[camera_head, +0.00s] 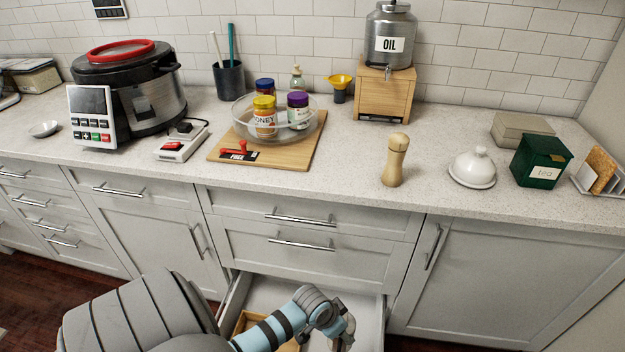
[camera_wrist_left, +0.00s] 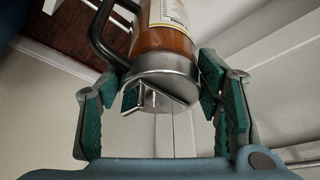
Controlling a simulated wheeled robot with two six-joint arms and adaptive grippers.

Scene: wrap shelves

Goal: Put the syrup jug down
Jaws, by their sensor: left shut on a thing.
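The syrup jug (camera_wrist_left: 165,42) shows in the left wrist view, with amber contents, a pale label, a metal lid and a black handle. My left gripper (camera_wrist_left: 157,78) is shut on it around the metal lid end, with a finger on each side. In the head view my left gripper (camera_head: 340,334) is low, over the open drawer (camera_head: 372,309) below the counter. There I cannot make out the jug, hidden by my gripper or outside the picture. Whether it touches anything beneath is not clear. My right gripper is in neither view.
A wooden tray (camera_head: 251,316) lies in the drawer's left part. On the counter, a board (camera_head: 218,149) bears a glass bowl (camera_head: 309,131) with jars. A pepper mill (camera_head: 395,160) stands right of it, with clear counter between. A pressure cooker (camera_head: 155,100) stands at left.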

